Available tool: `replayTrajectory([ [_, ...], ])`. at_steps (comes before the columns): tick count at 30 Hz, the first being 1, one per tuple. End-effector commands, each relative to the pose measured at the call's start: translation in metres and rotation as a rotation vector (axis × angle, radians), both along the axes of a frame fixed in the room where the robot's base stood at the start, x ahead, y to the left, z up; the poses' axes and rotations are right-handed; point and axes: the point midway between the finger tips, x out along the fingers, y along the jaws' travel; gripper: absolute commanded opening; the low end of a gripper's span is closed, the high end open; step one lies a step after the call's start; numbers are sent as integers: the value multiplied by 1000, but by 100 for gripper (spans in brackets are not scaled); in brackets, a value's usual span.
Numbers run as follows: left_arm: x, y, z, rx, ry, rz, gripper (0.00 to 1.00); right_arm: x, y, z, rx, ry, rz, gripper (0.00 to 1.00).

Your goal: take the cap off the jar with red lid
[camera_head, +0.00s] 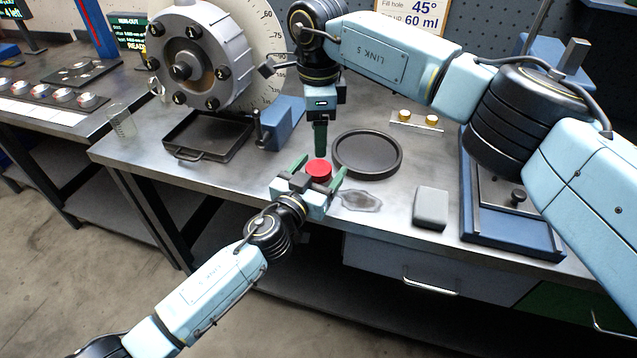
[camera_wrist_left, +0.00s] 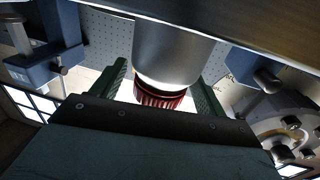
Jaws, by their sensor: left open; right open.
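The red lid (camera_head: 319,168) of the jar shows on the bench near its front edge, in the head view. In the left wrist view the ribbed red lid (camera_wrist_left: 160,96) sits on the grey jar body (camera_wrist_left: 174,50), which the head view mostly hides. My left gripper (camera_head: 321,166) is open, with one green finger on each side of the jar; gaps show beside the lid in the wrist view. My right gripper (camera_head: 320,153) is open, pointing down just above and behind the lid. Its fingers overlap in this view, and whether they touch the lid cannot be told.
A round black tray (camera_head: 367,173) lies right of the jar. A dark stain (camera_head: 361,200) and a grey block (camera_head: 431,208) are nearer the front. A rectangular black pan (camera_head: 190,156) and a blue vise (camera_head: 284,124) stand left, below a large rotor (camera_head: 205,55). A blue-based fixture (camera_head: 510,238) is at right.

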Motion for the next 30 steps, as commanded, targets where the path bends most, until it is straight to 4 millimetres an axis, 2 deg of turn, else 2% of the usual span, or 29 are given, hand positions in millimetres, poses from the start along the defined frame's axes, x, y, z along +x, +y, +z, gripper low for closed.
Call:
replayTrajectory([
  [2, 0, 0, 0, 0, 0, 0, 68, 0, 0, 0, 0, 0, 0, 66],
  [15, 0, 0, 0, 0, 0, 0, 11, 0, 0, 0, 0, 0, 0, 66],
  [18, 0, 0, 0, 0, 0, 0, 0, 0, 0, 0, 0, 0, -2, 66],
  [23, 0, 0, 0, 0, 0, 0, 0, 0, 0, 0, 0, 0, -77, 66],
  [26, 0, 0, 0, 0, 0, 0, 0, 0, 0, 0, 1, 0, -204, 66],
  [30, 0, 0, 0, 0, 0, 0, 0, 0, 1, 0, 1, -1, -460, 66],
])
